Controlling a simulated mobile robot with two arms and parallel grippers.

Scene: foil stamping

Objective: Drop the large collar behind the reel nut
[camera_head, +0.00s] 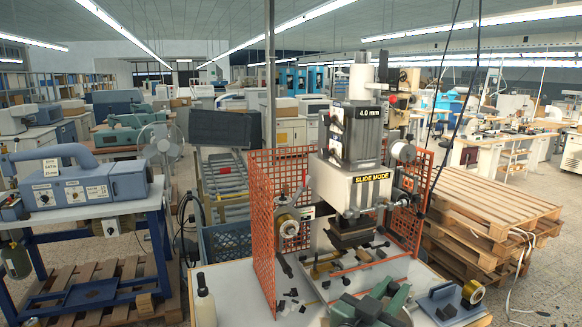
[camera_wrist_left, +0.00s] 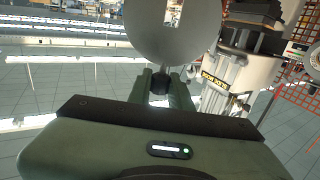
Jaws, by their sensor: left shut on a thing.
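My left gripper (camera_head: 370,306), dark green, shows low in the head view, at the front edge of the bench below the stamping machine (camera_head: 360,190). In the left wrist view its green fingers (camera_wrist_left: 161,84) are shut on a small black part beside a large grey disc, which looks like the large collar (camera_wrist_left: 185,40). The disc has a rectangular slot and fills the top middle of that view. In the head view I cannot make out the collar. A silver disc (camera_head: 403,151) and a gold roll (camera_head: 288,226) sit on the machine's sides; I cannot tell the reel nut.
Orange mesh guards (camera_head: 264,235) flank the machine. Small dark and brass pieces (camera_head: 290,300) lie on the bench. A blue stand with a gold roll (camera_head: 472,292) is at the right front, and a white bottle (camera_head: 205,300) at the left front. Pallets (camera_head: 490,220) are stacked at the right.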

